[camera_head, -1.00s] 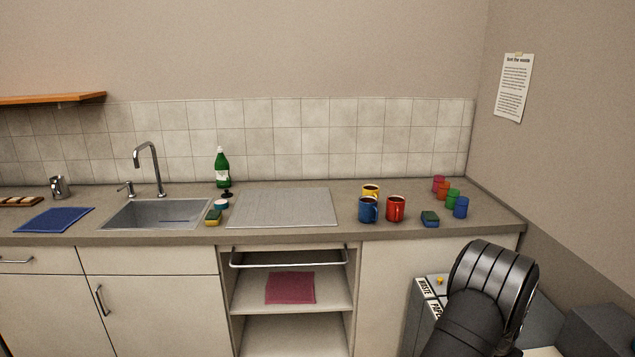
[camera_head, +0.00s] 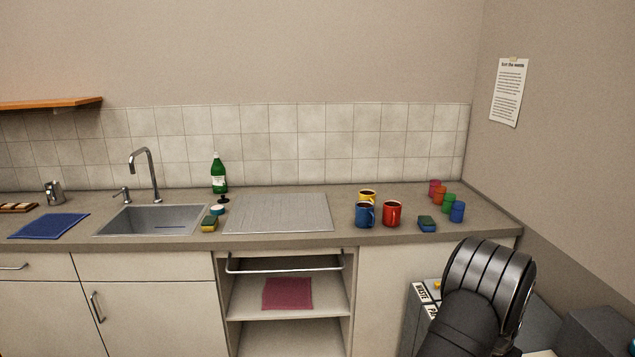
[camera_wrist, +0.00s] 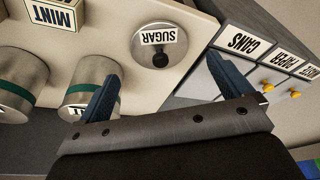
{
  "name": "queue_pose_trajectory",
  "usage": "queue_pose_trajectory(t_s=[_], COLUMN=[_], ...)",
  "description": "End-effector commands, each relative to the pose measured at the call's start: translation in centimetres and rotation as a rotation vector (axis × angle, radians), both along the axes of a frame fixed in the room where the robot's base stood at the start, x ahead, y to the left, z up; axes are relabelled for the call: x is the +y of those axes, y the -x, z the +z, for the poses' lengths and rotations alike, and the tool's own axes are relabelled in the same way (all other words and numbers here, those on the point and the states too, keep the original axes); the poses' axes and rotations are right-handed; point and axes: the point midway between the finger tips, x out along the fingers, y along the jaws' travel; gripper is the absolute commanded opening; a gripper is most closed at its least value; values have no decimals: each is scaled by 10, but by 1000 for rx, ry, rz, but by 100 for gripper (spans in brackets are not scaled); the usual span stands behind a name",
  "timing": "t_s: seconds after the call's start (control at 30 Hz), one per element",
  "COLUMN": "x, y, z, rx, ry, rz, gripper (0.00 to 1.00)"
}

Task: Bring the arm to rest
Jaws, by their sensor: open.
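My gripper (camera_wrist: 168,95) shows in the wrist view with its two blue-grey fingers spread apart and nothing between them. Beyond the fingers is a light surface with a round metal canister labelled SUGAR (camera_wrist: 160,45) and two canisters with green bands (camera_wrist: 92,84) at the left. How far the fingertips are from these cannot be told. In the head view my arm's dark, ribbed link stands at the lower right, in front of the bins, and the gripper itself is not visible there.
Grey bins (camera_wrist: 240,60) with labels stand beside the light surface; they also show in the head view (camera_head: 416,318).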

Motion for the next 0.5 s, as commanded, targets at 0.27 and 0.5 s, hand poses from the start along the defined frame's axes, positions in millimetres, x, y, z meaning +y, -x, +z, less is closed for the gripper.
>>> queue_pose_trajectory(t_s=[0.27,0.5], x=[-10,-11], y=[-7,-7], z=[-48,4], rx=[1,-3], ry=[-2,4], rz=[0,-1], gripper=[96,96])
